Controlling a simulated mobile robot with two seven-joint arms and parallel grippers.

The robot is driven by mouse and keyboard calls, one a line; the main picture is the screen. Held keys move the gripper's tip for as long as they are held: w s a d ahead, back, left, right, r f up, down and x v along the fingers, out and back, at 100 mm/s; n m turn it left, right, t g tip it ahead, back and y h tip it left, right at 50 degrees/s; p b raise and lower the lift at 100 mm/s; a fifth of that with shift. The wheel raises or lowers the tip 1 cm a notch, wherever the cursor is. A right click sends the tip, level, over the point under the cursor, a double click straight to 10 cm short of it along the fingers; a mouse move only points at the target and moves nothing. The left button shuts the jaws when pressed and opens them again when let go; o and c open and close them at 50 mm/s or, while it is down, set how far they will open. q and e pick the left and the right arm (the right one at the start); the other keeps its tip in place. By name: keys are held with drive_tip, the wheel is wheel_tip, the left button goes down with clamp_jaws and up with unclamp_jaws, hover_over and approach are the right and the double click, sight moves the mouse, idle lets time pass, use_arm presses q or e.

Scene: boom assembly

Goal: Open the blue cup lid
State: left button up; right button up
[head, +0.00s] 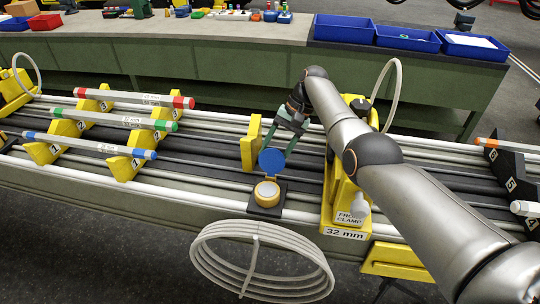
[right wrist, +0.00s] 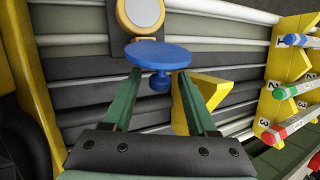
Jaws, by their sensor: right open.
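The blue cup lid (head: 272,160) stands tilted up at the far edge of the cup (head: 267,192), whose round pale top with a yellow rim is uncovered. The cup sits on a small dark base. In the right wrist view the lid (right wrist: 158,53) shows its knob (right wrist: 159,83) pointing toward my right gripper (right wrist: 158,88). My right gripper is open, with one green finger on each side of the knob; I cannot tell whether either touches it. It also shows just behind the lid in the head view (head: 285,135). My left gripper is not in view.
A yellow clamp (head: 343,200) marked 32 mm stands right of the cup. A yellow bracket (head: 251,145) is behind it. A coiled hose (head: 262,262) hangs in front. Tubes with coloured ends rest on yellow holders (head: 126,165) at left. Blue trays (head: 408,37) are on the back bench.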

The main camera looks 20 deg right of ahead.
drive_tip(key=b+v, duration=0.1)
drive_tip(key=v, duration=0.8)
drive_tip(key=shift+r, duration=0.2)
drive_tip(key=shift+s, duration=0.15)
